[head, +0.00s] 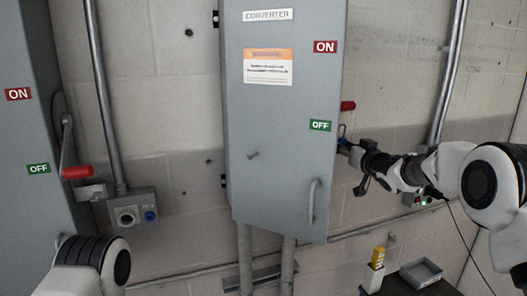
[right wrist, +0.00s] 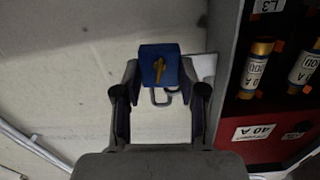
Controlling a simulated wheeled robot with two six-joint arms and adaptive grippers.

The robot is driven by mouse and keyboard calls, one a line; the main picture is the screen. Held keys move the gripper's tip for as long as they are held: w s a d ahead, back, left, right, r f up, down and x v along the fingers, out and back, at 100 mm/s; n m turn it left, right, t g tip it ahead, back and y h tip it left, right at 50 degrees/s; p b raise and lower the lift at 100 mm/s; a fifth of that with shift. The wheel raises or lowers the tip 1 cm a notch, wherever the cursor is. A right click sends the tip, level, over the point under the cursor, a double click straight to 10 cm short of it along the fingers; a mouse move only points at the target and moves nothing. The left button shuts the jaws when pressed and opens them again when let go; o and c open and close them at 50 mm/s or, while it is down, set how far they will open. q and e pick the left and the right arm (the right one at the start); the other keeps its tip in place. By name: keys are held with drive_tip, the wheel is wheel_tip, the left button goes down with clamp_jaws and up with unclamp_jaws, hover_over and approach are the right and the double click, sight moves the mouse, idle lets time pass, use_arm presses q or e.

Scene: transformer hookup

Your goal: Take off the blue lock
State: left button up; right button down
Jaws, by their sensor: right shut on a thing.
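The blue lock (right wrist: 160,66) is between the two fingertips of my right gripper (right wrist: 158,80) in the right wrist view. I cannot tell if the shackle is still through a hasp. In the head view my right gripper (head: 355,153) is at the right side of the grey CONVERTER box (head: 262,125), just below a red handle (head: 347,105). The lock is a small blue spot there, mostly hidden. My left arm shows at lower left, its gripper out of view.
A second grey cabinet (head: 25,130) with a red handle (head: 76,172) stands at the left. A socket box (head: 138,211) and conduits run along the wall. A grey tray (head: 421,272) lies at lower right.

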drive_tip(key=d, duration=0.1)
drive_tip(key=w+d+p, duration=0.1)
drive_tip(key=d, duration=0.1)
drive_tip(key=shift+d+f, duration=0.2)
drive_tip(key=shift+d, duration=0.05)
idle(0.4)
drive_tip(key=shift+b+v, duration=1.4)
drive_tip(key=shift+v, duration=1.1)
